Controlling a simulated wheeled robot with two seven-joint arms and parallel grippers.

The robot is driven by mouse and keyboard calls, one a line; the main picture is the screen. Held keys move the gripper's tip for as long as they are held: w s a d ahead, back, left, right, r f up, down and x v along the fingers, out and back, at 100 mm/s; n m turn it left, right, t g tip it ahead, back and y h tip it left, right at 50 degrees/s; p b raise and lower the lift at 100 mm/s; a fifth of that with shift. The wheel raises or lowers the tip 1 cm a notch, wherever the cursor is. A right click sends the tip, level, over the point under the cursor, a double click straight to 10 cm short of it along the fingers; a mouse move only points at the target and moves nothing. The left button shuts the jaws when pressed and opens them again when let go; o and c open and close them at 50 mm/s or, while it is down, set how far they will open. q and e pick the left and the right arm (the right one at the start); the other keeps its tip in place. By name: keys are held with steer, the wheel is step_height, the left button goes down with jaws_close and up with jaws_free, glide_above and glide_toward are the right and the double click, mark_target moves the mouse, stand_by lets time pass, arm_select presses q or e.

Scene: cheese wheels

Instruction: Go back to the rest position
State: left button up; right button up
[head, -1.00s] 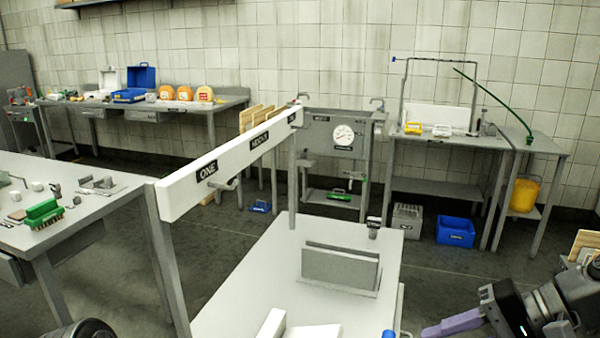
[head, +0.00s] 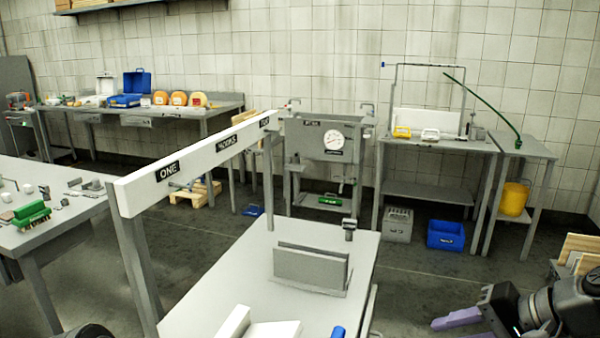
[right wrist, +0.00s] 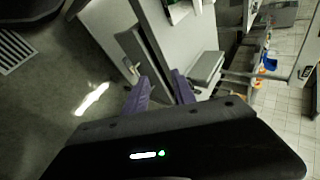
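My right gripper (head: 458,318) shows at the lower right of the head view, low over the floor and right of the near white table. Its two purple fingers also show in the right wrist view (right wrist: 160,90), spread apart with nothing between them. A grey table side lies beyond the fingertips there. My left gripper is not in view; only a dark rounded part of my left arm shows at the bottom left of the head view.
Another table (head: 85,215) stands left. Benches line the tiled wall. A blue bin (head: 446,236) sits on the floor.

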steer(key=w+d+f+h+p, duration=0.1)
steer(key=w+f+h, duration=0.4)
steer(key=f, duration=0.6)
steer(key=a+f+n+p, duration=0.2)
steer(key=a+f, duration=0.1)
steer(key=f, duration=0.9)
steer(key=s+a+f+n+g+y+p, duration=0.1)
steer(key=s+a+f+g+p, duration=0.1)
steer(key=s+a+f, duration=0.6)
steer(key=s+a+f+n+g+p, duration=0.2)
steer(key=s+a+f, duration=0.6)
steer(key=s, duration=0.6)
steer(key=shift+a+f+g+y, duration=0.25)
steer(key=shift+a+g+y, duration=0.15)
steer(key=shift+g, duration=0.2)
steer(key=shift+c, duration=0.5)
